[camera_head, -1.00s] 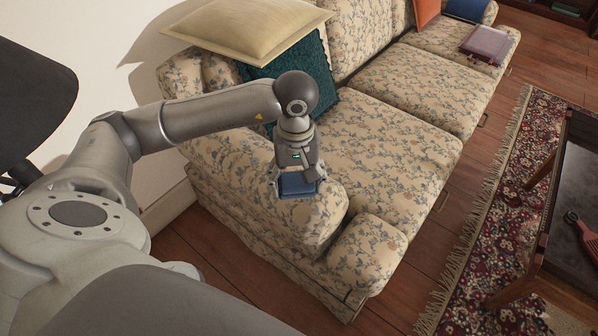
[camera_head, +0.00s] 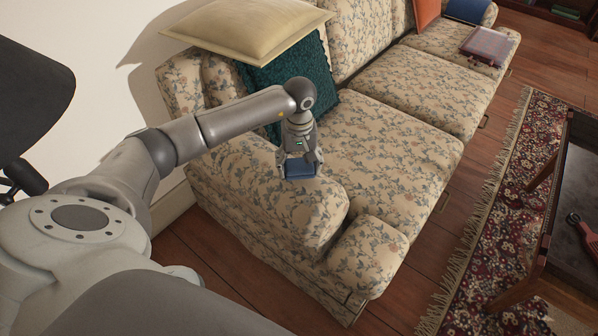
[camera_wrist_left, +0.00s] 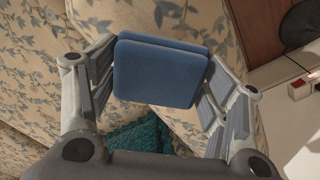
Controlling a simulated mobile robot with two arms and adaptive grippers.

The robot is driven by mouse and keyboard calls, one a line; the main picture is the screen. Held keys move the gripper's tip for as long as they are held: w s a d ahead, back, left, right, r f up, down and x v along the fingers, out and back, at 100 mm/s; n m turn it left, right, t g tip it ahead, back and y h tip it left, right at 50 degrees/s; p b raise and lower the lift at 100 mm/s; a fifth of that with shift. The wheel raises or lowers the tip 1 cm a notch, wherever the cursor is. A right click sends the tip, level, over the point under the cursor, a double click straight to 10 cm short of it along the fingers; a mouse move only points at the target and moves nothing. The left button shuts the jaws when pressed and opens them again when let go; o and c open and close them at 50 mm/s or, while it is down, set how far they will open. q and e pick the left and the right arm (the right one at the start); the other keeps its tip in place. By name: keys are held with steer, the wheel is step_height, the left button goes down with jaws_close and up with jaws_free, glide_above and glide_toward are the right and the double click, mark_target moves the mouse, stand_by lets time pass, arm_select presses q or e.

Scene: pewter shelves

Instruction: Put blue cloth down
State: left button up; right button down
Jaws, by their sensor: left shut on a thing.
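The blue cloth (camera_head: 300,169) is a small folded, dark blue square. My left gripper (camera_head: 299,160) is shut on it, pointing down over the near end of the floral sofa (camera_head: 385,145), by the inner side of the sofa's arm. In the left wrist view the cloth (camera_wrist_left: 160,72) is between the two fingers, with the floral fabric behind it. I cannot tell whether the cloth touches the sofa. My right gripper is not in view.
A teal cushion (camera_head: 290,75) and a cream cushion (camera_head: 250,28) lie at the sofa's near back corner. The middle seats are clear. A brownish case (camera_head: 488,45) lies at the far end. A wooden table (camera_head: 570,180) stands on the patterned rug (camera_head: 500,215) at right.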

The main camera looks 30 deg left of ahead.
mark_target(299, 173)
arm_select(q)
step_height(299, 173, down, 3)
steer(key=shift+s+r, duration=0.1)
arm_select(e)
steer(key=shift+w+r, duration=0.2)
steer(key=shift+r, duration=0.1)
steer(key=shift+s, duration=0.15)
arm_select(q)
steer(key=o, duration=0.9)
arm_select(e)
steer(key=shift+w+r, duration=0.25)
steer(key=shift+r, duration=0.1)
